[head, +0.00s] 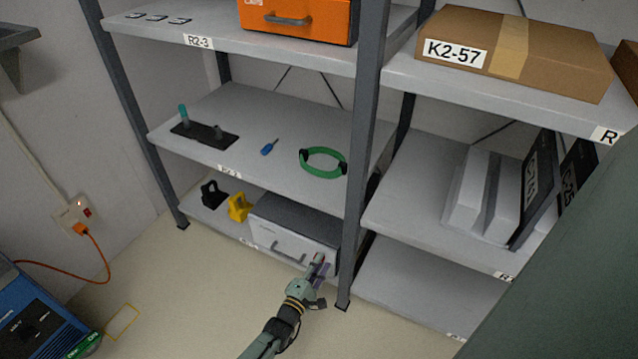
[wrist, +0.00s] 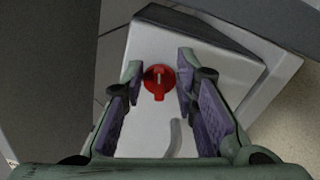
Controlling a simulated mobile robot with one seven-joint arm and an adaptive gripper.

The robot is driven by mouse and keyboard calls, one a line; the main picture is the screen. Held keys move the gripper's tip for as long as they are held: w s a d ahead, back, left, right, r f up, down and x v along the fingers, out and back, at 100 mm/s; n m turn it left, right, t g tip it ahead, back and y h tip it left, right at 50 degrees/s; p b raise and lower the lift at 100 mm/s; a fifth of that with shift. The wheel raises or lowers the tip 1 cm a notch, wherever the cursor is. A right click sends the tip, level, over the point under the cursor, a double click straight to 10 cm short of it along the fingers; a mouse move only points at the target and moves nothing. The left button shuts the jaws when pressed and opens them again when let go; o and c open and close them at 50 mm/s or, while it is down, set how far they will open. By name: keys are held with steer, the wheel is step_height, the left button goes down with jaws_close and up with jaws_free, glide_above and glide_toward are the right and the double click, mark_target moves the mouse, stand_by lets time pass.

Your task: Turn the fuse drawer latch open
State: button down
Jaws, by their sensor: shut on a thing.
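The fuse drawer is a light grey box (head: 272,236) with a bar handle on the lowest shelf of the left rack. Its front face (wrist: 150,50) fills the middle of the wrist view. The red round latch (wrist: 159,84) has a pale mark pointing roughly upward in that view. My gripper (head: 318,268) is at the right end of the drawer front. In the wrist view its purple-padded fingers (wrist: 160,68) stand on either side of the latch, shut on it. In the head view my fingers partly hide the latch.
A dark rack post (head: 356,220) stands just right of my gripper. A yellow item (head: 238,207) and a black item (head: 212,194) sit left of the drawer. The shelf above holds a green ring (head: 323,175).

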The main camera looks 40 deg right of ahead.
steer(key=shift+w+m, duration=0.15)
steer(key=shift+m, duration=0.85)
steer(key=c, duration=1.3)
jaws_free()
steer(key=shift+f, duration=0.1)
steer(key=shift+a, duration=0.15)
steer(key=v, duration=1.1)
steer(key=shift+s+a, duration=0.3)
